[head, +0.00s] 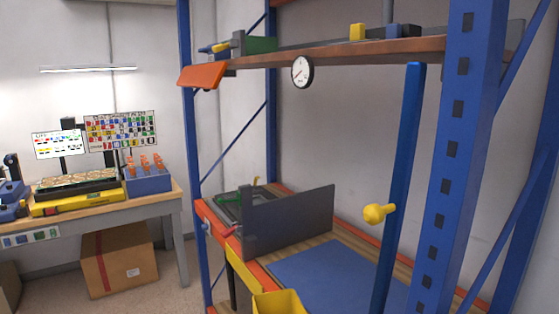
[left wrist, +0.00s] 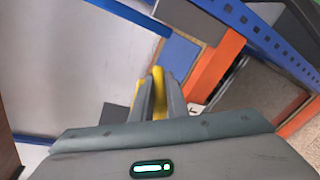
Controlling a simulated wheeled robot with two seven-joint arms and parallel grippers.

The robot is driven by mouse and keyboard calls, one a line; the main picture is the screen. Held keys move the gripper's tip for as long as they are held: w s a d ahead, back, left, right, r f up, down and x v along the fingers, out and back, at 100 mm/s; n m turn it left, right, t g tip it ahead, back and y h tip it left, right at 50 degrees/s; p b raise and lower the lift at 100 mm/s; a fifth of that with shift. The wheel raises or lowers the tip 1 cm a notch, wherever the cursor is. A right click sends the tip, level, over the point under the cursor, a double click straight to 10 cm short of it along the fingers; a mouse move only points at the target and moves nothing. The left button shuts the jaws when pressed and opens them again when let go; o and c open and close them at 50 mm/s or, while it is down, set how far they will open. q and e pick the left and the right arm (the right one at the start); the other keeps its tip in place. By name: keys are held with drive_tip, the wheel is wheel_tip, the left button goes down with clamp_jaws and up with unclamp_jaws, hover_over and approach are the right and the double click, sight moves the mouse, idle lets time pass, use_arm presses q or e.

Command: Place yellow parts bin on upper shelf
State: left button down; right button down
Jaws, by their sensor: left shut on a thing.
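The yellow parts bin (head: 278,303) shows at the bottom edge of the head view, in front of the rack's lower level. Most of it is cut off. In the left wrist view my left gripper (left wrist: 158,90) is shut on a yellow piece (left wrist: 159,84), which fits the bin's wall; the rest of the bin is mostly hidden there. The upper shelf (head: 350,52) crosses the top of the head view, well above the bin. My left gripper is not visible in the head view. My right gripper is in neither view.
The upper shelf carries a green item (head: 262,45), a yellow block (head: 357,32) and dark items. A gauge (head: 302,71) hangs at its front edge. A dark panel (head: 290,222) stands below.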

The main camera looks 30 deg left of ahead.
use_arm(q)
drive_tip(key=shift+a, duration=0.1)
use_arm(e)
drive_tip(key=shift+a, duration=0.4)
use_arm(q)
drive_tip(key=shift+r, duration=0.1)
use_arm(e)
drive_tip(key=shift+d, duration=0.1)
